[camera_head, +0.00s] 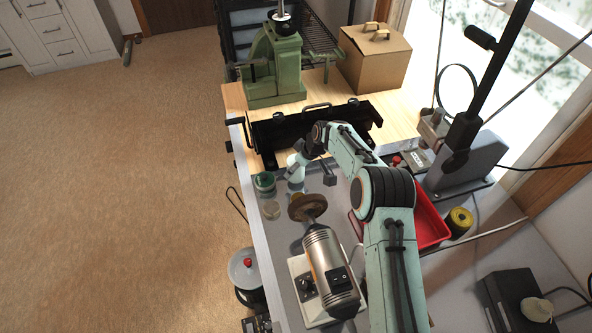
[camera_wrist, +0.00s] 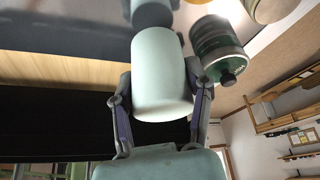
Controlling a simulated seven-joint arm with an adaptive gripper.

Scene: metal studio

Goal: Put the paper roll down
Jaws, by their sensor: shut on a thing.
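The paper roll (camera_wrist: 162,78) is a plain, pale white cylinder between the two fingers of my gripper (camera_wrist: 160,108) in the wrist view. The fingers are shut on its two sides. In the head view the roll (camera_head: 296,186) shows below my gripper (camera_head: 297,168), over the grey metal worktop (camera_head: 335,201), and looks roughly upright. A similar pale shape beyond the roll's end in the wrist view looks like its reflection. I cannot tell whether the roll touches the worktop.
A green-lidded jar (camera_head: 265,182) stands close left of the roll. A buffing motor (camera_head: 328,262) with a brown wheel (camera_head: 307,207) is just in front. A black metal frame (camera_head: 280,137) lies behind. A red tray (camera_head: 430,222) is to the right.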

